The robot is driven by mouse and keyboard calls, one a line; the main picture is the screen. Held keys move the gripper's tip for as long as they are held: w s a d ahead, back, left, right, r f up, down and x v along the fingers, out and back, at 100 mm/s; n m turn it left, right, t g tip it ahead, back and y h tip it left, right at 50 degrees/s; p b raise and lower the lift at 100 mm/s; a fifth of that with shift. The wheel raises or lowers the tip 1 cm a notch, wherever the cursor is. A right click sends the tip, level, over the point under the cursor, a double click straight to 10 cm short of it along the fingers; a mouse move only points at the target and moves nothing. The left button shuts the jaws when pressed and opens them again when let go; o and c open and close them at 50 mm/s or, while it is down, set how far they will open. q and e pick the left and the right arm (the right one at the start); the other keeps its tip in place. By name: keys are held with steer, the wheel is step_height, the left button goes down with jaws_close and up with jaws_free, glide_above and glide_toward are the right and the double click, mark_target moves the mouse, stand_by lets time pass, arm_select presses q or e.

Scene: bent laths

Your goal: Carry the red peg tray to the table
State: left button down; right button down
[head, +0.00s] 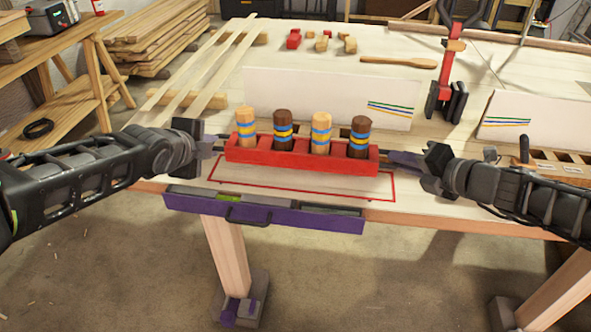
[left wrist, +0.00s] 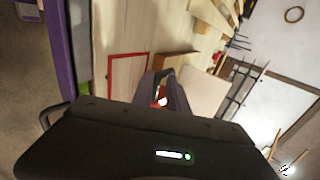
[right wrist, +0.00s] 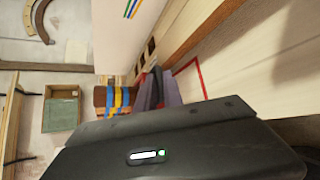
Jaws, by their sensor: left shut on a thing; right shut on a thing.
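The red peg tray (head: 300,158) spans the middle of the head view, roughly level. Several pegs stand upright in it, light and dark brown with blue and yellow bands; a dark banded peg (right wrist: 117,97) also shows in the right wrist view. My left gripper (head: 220,144) is shut on the tray's left end. My right gripper (head: 384,161) is shut on its right end. The tray appears over the back part of a red outlined rectangle (head: 300,194) on the wooden table (head: 430,205). I cannot tell whether its underside touches the table.
A white panel with coloured lines (head: 330,98) stands behind the tray, and a second one (head: 540,122) is at the right. A purple drawer (head: 265,213) sticks out under the table's front edge. Long laths (head: 205,65), a red clamp (head: 445,75) and a wooden spoon (head: 398,62) are further back.

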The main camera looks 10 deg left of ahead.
mark_target(395, 190)
arm_select(q)
steer(key=shift+r, duration=0.15)
arm_select(e)
steer(key=shift+s+r, duration=0.1)
